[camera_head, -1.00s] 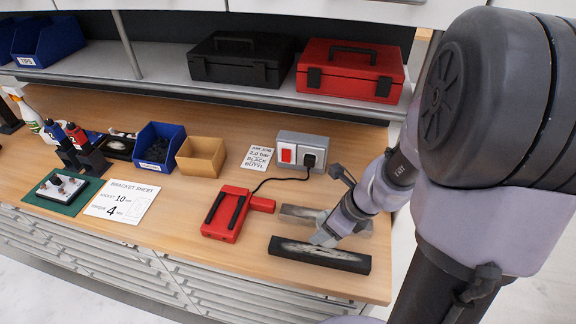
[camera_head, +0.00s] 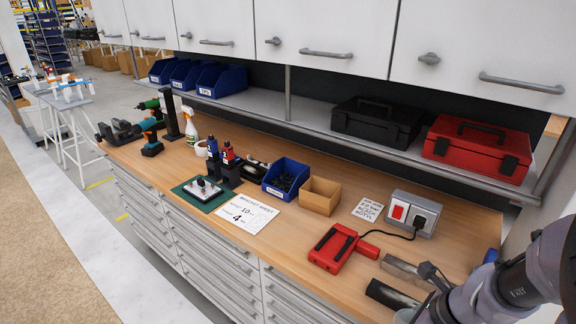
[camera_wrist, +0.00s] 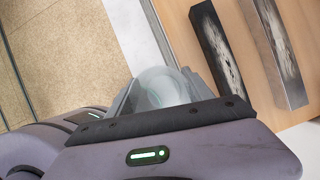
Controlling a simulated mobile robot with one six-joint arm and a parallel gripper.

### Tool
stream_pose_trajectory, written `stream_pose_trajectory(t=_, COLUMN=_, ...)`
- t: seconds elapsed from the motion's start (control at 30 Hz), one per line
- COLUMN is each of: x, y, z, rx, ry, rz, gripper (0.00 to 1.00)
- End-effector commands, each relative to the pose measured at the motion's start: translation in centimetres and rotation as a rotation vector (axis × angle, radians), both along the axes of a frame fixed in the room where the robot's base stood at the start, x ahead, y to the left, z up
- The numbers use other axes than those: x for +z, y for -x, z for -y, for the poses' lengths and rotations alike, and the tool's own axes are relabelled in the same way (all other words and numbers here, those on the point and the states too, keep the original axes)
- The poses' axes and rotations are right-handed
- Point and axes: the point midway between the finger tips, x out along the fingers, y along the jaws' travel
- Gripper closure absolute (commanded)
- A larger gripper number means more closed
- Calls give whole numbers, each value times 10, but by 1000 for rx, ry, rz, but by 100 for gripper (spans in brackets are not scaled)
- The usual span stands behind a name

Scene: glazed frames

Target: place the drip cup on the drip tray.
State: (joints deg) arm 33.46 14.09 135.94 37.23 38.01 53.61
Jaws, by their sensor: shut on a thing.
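My gripper (camera_wrist: 160,92) is shut on a pale, translucent rounded cup (camera_wrist: 158,82), which I take for the drip cup, in the wrist view. The cup sits between the two grey fingers, and its lower part is hidden by the gripper body. Pale floor lies beyond it. In the head view the arm is at the lower right, and its end is cut off near the bench's front edge. Two long dark pieces with stained pale faces, one nearer (camera_head: 391,296) and one farther (camera_head: 405,271), lie on the bench. I cannot tell whether either is the drip tray.
A red device (camera_head: 335,248) is corded to a grey socket box (camera_head: 411,213). A tan box (camera_head: 321,196), a blue bin (camera_head: 286,179) and a green mat (camera_head: 188,197) stand farther left. The shelf holds black (camera_head: 376,126) and red cases (camera_head: 477,150).

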Motion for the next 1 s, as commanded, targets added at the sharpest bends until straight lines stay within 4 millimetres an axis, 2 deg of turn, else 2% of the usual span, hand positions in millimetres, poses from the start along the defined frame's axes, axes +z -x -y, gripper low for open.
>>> stream_pose_trajectory(t=0.17, x=-9, y=-16, z=-22, rx=320, ry=0, rz=-2, gripper=79)
stream_pose_trajectory(t=0.27, x=-15, y=-24, z=-39, rx=578, ry=0, rz=-3, gripper=79)
stream_pose_trajectory(t=0.5, x=-35, y=-39, z=-77, rx=1327, ry=1, rz=-4, gripper=79)
stream_pose_trajectory(t=0.7, x=-52, y=-49, z=-96, rx=1936, ry=3, rz=-6, gripper=79)
stream_pose_trajectory(t=0.8, x=-57, y=-54, z=-101, rx=2174, ry=5, rz=-7, gripper=79)
stream_pose_trajectory(t=0.9, x=-59, y=-59, z=-103, rx=2337, ry=6, rz=-6, gripper=79)
stream_pose_trajectory(t=1.0, x=-60, y=-61, z=-104, rx=2403, ry=5, rz=-6, gripper=79)
